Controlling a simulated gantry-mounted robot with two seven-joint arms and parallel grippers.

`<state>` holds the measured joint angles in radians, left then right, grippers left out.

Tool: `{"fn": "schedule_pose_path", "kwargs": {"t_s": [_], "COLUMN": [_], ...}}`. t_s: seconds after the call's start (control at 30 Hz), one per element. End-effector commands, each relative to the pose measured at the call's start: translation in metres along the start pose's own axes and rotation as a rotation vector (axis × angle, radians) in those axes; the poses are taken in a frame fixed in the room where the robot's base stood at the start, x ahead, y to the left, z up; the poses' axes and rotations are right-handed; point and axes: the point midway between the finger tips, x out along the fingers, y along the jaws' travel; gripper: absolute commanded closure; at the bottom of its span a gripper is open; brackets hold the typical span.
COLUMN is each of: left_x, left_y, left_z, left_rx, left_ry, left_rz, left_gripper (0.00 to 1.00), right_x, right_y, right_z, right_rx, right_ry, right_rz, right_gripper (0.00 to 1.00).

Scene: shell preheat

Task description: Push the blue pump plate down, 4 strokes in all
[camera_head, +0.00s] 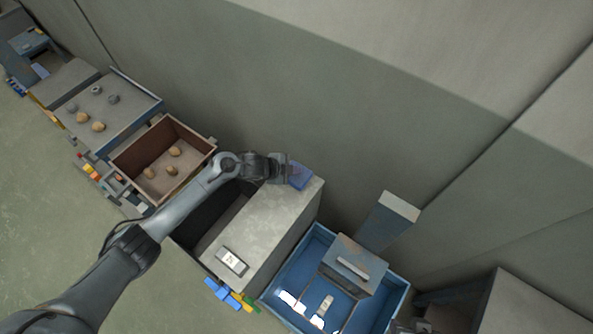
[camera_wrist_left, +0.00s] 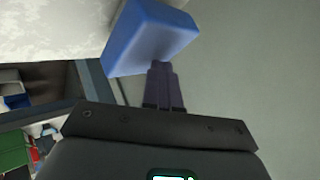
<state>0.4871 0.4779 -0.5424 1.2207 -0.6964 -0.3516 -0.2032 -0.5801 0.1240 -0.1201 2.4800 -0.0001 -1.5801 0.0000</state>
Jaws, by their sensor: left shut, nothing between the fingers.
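The blue pump plate (camera_head: 300,177) sits at the far end of the top of a grey box (camera_head: 262,222). In the left wrist view it shows as a blue block (camera_wrist_left: 152,38) just beyond my fingertips. My left gripper (camera_head: 287,167) is at the plate's left side in the head view and partly covers it. Its dark fingers (camera_wrist_left: 161,68) are together with nothing between them, and their tips overlap the block's lower edge in the picture. I cannot tell whether they touch the plate, or how far down it is. My right gripper is not seen.
A small white display (camera_head: 232,261) lies on the grey box's near end; its marking is too small to read. A brown bin (camera_head: 190,134) with several tan lumps stands to the left, a blue tray (camera_head: 313,240) to the right. A wall rises close behind the box.

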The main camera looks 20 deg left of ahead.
Motion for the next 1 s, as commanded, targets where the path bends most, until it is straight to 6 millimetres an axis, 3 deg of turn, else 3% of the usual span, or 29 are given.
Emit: {"fn": "schedule_pose_path", "kwargs": {"t_s": [1.0], "left_x": [0.0098], "left_y": [0.0090], "left_z": [0.0086], "left_rx": [-0.001], "left_ry": [-0.004], "left_rz": [0.004], "left_gripper": [1.00], "right_x": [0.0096], "right_y": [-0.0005], "right_z": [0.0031], "right_rx": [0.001], "right_ry": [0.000], "right_rz": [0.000], "right_gripper": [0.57]}}
